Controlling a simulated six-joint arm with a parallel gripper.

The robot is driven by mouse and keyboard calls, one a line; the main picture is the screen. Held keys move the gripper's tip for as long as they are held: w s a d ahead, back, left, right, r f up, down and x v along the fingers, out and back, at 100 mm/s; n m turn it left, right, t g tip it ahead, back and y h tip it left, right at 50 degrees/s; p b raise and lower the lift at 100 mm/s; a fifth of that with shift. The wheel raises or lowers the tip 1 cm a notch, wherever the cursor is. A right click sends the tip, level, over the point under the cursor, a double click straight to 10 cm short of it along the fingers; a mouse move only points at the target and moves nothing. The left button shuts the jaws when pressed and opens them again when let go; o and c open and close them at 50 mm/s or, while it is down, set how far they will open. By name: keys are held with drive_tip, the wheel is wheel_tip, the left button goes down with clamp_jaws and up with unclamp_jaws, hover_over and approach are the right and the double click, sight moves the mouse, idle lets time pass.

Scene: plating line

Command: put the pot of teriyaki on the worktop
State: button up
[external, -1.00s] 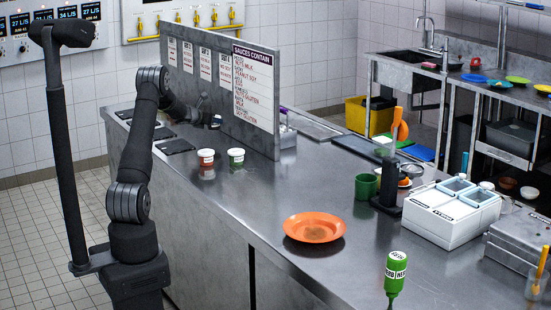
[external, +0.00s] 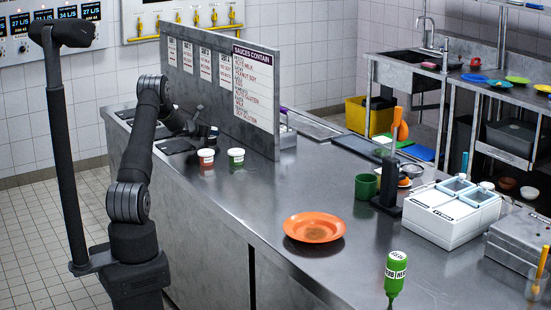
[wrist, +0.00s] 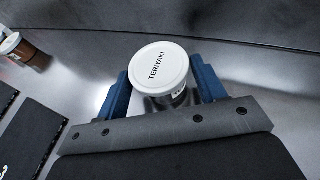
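The teriyaki pot (wrist: 160,66) has a white lid reading TERIYAKI and shows in the wrist view between my two blue fingertips. My gripper (wrist: 160,92) is around it, one finger on each side. The fingers look open, with a strip of bare metal beside the pot body; whether one touches it is hard to tell. In the external view my gripper (external: 207,134) is low, close to the upright sauce board, and the teriyaki pot cannot be made out there. The steel worktop (external: 270,195) runs from there toward the front right.
Red (external: 206,160) and green (external: 236,158) white-lidded pots stand in front of the sauce board (external: 215,80). Dark flat pads (external: 175,146) lie to their left. An orange plate (external: 314,227) and a green bottle (external: 396,274) are nearer the front. Worktop between pots and plate is clear.

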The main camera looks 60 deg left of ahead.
drive_tip(key=o, duration=0.3)
drive_tip(key=shift+s+d+r, duration=0.1)
drive_tip(key=shift+s+r, duration=0.15)
drive_tip(key=shift+r, duration=0.1)
drive_tip(key=v, duration=1.1)
drive_tip(key=shift+s+d, duration=0.15)
drive_tip(key=shift+s, duration=0.05)
